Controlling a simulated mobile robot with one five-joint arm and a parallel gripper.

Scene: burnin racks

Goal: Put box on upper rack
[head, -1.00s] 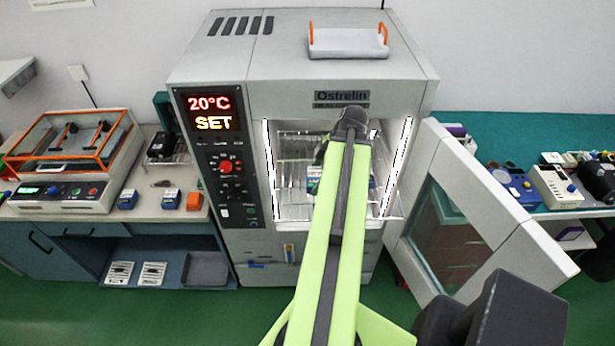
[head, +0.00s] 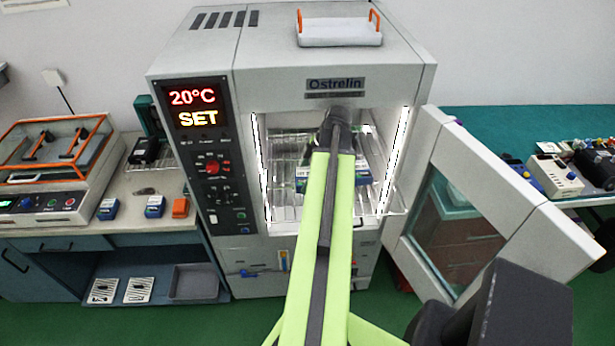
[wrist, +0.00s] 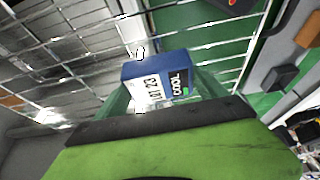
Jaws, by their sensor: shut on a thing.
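The box (wrist: 158,83), blue with a white label reading "COOL", sits between the fingers of my gripper (wrist: 165,92) in the wrist view. My gripper is shut on it. In the head view my arm reaches into the open, lit chamber and hides the gripper and most of the box; a blue and white edge of the box (head: 302,180) shows left of the arm. Wire rack bars (wrist: 75,45) run beside the box in the wrist view. In the head view, racks (head: 284,160) cross the chamber; whether the box touches one cannot be told.
The chamber door (head: 490,205) stands open on the right. The chamber's control panel (head: 208,165) is on its left. A white tray with orange handles (head: 340,33) lies on top. Small blue boxes (head: 155,206) stand on the left bench, near an orange-framed device (head: 55,150).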

